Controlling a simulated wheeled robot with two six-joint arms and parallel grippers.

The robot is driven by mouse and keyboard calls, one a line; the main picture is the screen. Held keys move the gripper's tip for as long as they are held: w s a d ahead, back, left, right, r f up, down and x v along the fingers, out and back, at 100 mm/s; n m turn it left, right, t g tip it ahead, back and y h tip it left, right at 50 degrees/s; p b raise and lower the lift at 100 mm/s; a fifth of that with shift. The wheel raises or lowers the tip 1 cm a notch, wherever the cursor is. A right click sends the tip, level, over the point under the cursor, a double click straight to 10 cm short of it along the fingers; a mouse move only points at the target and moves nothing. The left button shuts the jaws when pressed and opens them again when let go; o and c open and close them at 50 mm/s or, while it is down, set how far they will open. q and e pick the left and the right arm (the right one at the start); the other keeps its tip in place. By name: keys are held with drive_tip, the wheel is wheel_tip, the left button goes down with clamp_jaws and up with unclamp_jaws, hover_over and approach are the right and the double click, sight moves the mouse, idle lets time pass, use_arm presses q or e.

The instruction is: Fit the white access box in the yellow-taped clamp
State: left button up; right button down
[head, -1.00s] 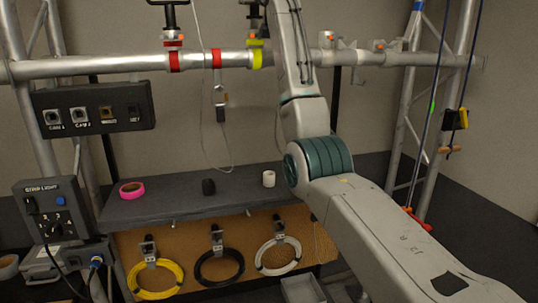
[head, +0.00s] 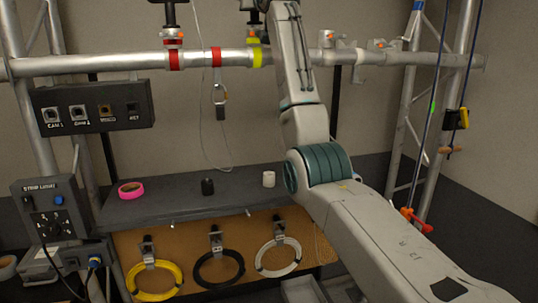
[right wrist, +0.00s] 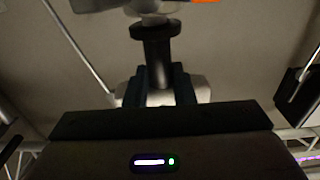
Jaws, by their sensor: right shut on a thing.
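The yellow-taped clamp (head: 255,38) sits on the horizontal truss pipe, left of my right arm, at the top of the head view. My right gripper is above the frame there. In the right wrist view its dark fingers (right wrist: 158,88) are shut on a pale body, taken as the white access box (right wrist: 203,92), mostly hidden by the fingers. A black post (right wrist: 157,58) with a flange runs up from between the fingers to a grey clamp (right wrist: 150,7) with an orange lever. I cannot tell whether the post is seated. My left gripper is out of view.
A red-taped clamp (head: 173,42) holding a black post is to the left on the pipe (head: 120,64). A hook (head: 220,95) hangs from the pipe. Below are a dark shelf (head: 235,192) and several cable coils. More clamps (head: 380,45) sit to the right.

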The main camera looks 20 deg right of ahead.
drive_tip(key=shift+f+b, duration=0.4)
drive_tip(key=shift+f, duration=0.1)
idle(0.3)
drive_tip(key=c, duration=1.1)
unclamp_jaws()
drive_tip(key=shift+c, duration=0.2)
drive_tip(key=shift+f, duration=0.15)
drive_tip(key=s+a+b, duration=0.1)
drive_tip(key=s+b, duration=0.6)
drive_tip(key=s, duration=0.3)
drive_tip(key=shift+s+a, duration=0.2)
drive_tip(key=shift+s, duration=0.2)
drive_tip(key=shift+f, duration=0.1)
